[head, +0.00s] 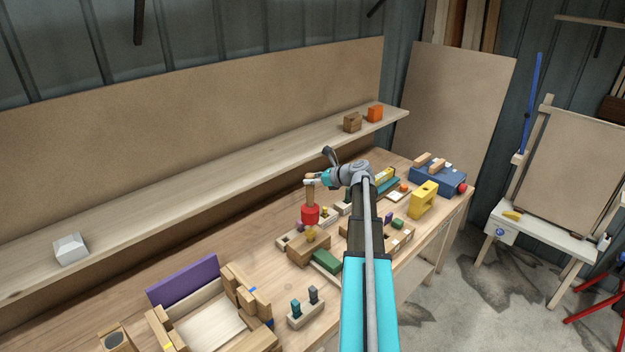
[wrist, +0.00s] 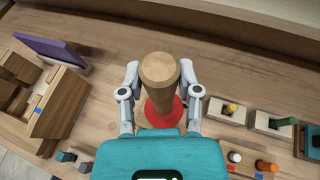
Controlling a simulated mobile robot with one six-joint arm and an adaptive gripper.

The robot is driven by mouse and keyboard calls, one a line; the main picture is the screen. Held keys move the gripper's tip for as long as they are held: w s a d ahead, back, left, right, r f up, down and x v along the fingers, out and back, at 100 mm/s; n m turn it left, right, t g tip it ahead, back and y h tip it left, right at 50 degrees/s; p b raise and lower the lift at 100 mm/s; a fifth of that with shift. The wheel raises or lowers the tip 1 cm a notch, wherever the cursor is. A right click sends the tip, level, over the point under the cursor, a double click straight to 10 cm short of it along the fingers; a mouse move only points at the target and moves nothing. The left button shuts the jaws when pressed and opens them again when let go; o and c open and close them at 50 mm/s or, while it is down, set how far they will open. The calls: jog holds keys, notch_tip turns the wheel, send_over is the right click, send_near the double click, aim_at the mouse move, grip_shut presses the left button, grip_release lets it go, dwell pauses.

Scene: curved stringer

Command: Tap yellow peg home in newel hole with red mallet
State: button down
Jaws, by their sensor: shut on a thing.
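My gripper (head: 311,180) is shut on the wooden handle (head: 310,195) of the red mallet (head: 310,215), which hangs upright with its red head down. In the wrist view the handle's end (wrist: 158,68) stands between the two fingers, with the red head (wrist: 164,113) below. A yellow peg (head: 311,234) stands up from a brown wooden block (head: 308,250), directly under the mallet head in the head view. I cannot tell whether head and peg touch. The mallet and my gripper hide this peg in the wrist view.
A pale block with another yellow peg (wrist: 233,108) stands to the right in the wrist view. A purple board (head: 183,280) and wooden blocks stand at the left. A yellow tool (head: 423,199) and blue box (head: 438,180) are at the right. A shelf (head: 200,195) runs behind.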

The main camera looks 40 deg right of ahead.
jog(key=shift+f, duration=0.1)
dwell(0.3)
notch_tip(320, 180, down, 6)
jog(key=b, duration=0.6)
jog(key=shift+r, duration=0.2)
notch_tip(320, 180, up, 4)
jog(key=p, duration=0.4)
jog(key=shift+r+p, duration=0.2)
jog(key=shift+p, duration=0.2)
jog(key=shift+f+b, duration=0.35)
jog(key=shift+b, duration=0.05)
dwell(1.0)
jog(key=shift+f, duration=0.2)
